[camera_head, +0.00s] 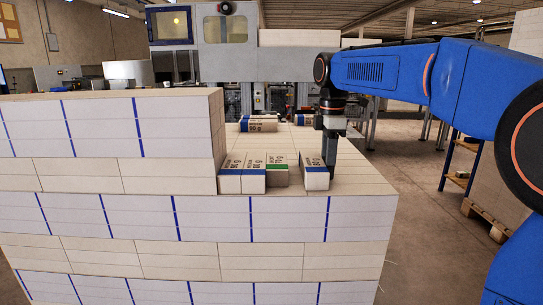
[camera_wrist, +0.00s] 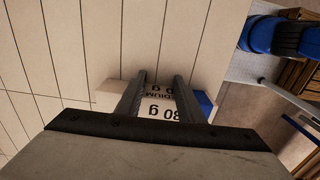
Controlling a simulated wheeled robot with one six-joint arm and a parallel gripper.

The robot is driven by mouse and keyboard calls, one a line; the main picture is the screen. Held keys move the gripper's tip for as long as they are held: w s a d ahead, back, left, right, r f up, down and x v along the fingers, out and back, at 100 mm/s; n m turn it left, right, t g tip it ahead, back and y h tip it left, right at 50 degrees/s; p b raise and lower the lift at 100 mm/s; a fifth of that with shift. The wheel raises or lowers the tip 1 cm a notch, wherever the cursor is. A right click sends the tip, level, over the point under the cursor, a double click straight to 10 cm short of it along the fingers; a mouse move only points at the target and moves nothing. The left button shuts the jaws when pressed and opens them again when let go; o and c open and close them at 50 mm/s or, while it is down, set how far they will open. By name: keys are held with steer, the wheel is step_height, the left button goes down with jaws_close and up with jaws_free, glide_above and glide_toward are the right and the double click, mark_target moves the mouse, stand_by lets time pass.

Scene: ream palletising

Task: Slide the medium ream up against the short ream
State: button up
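The medium ream (camera_head: 316,173), a white block with a blue end band, lies at the front right of the stack top. In the wrist view its label reads MEDIUM 80 g (camera_wrist: 160,107). A ream with a green band (camera_head: 277,170), apparently the short ream, lies to its left across a narrow gap; its front end sits slightly further back.
Two blue-banded reams (camera_head: 241,173) lie side by side left of the green-banded ream, beside a higher block of stacked reams (camera_head: 110,130). More reams (camera_head: 262,125) lie at the back. The stack top (camera_head: 358,175) is bare to the right, up to its edge.

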mark_target(314, 160)
steer(key=shift+a, duration=1.25)
steer(key=shift+a, duration=0.85)
steer(key=shift+d, duration=0.15)
steer(key=shift+r, duration=0.15)
steer(key=shift+r, duration=1.35)
steer(key=shift+d+r, duration=0.35)
steer(key=shift+r, duration=0.3)
steer(key=shift+d+r, duration=0.3)
steer(key=shift+r, duration=0.4)
steer(key=shift+d+r, duration=0.35)
steer(key=shift+r, duration=0.3)
